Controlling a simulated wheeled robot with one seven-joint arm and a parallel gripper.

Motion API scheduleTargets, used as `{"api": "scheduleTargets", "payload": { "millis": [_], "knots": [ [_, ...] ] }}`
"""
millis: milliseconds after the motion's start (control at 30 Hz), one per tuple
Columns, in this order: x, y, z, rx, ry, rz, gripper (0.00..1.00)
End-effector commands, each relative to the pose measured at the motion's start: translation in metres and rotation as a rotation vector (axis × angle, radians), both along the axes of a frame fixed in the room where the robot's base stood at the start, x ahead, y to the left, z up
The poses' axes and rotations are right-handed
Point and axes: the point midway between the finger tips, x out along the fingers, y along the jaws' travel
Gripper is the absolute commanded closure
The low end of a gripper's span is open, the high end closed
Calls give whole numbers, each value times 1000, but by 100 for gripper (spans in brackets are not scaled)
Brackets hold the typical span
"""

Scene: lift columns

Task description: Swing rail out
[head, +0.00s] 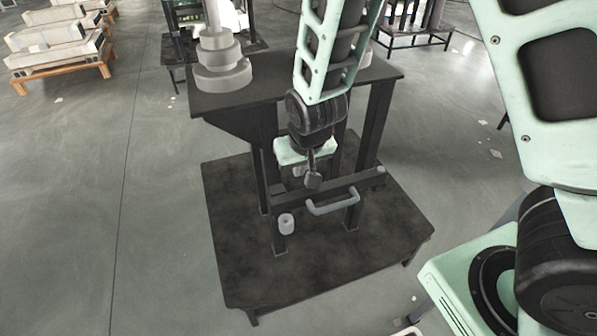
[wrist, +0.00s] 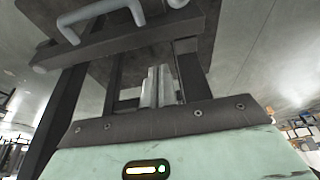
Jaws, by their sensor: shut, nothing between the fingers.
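The rail is a dark bar (head: 352,186) across the front of a dark stand, between two posts. A grey U-shaped handle (head: 333,206) is fixed to its front. In the wrist view the rail (wrist: 115,42) crosses the upper part of the picture, tilted, with the handle (wrist: 97,12) at its top edge. My gripper (head: 313,181) is just above and close to the rail, near the handle, with its fingers together and empty. The fingers also show in the wrist view (wrist: 157,85), short of the rail. I cannot tell whether they touch it.
A grey cylinder (head: 286,224) is by the left post. The stand's upper top (head: 262,92) carries stacked grey discs (head: 222,72), and its wide lower plate (head: 240,255) spreads below. Open floor (head: 160,200) lies to the left. Wooden-framed racks (head: 62,58) stand at the back left.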

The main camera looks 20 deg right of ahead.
Motion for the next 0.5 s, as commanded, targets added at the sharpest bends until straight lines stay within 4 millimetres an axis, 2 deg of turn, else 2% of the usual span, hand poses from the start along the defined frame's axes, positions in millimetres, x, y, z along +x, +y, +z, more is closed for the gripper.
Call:
{"api": "scheduleTargets", "payload": {
  "millis": [33, 300, 500],
  "knots": [
    [2, -1, -13, -1, 4, -3, 100],
    [18, -1, -57, -1, 3, -1, 100],
    [25, 0, -74, 0, 1, -1, 100]
  ]
}}
